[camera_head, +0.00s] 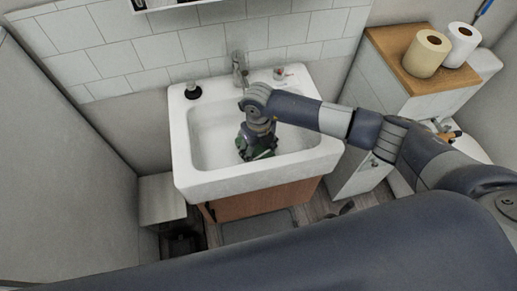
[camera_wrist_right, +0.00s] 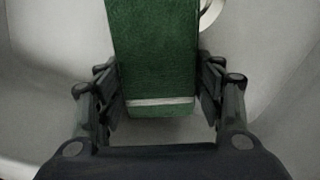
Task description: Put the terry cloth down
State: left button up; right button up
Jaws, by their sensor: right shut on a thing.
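The terry cloth (camera_wrist_right: 155,60) is dark green with a pale stripe near its lower end. It fills the middle of the right wrist view, between the two fingers. My right gripper (camera_wrist_right: 160,98) is shut on it. In the head view my right gripper (camera_head: 257,152) points down inside the white sink (camera_head: 212,133), and a little green of the cloth shows around the fingers. Most of the cloth is hidden there by the gripper, and I cannot tell whether it touches the basin. My left gripper is not in view.
A faucet (camera_head: 239,68) stands at the sink's back edge. A dark-topped item (camera_head: 193,90) sits on the back left corner, and a small glass (camera_head: 279,73) on the back rim. Two paper rolls (camera_head: 427,53) stand on a wooden-topped cabinet (camera_head: 398,52) at right. The basin's left part is clear.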

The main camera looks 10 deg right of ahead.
aim_at(259, 151)
jog(key=shift+f, duration=0.15)
jog(key=o, duration=0.9)
jog(key=shift+r, duration=0.3)
notch_tip(259, 151, up, 12)
jog(key=shift+f+b, duration=0.1)
jog(key=shift+b, duration=0.65)
jog(key=shift+s+f, duration=0.1)
jog(key=shift+f, duration=0.05)
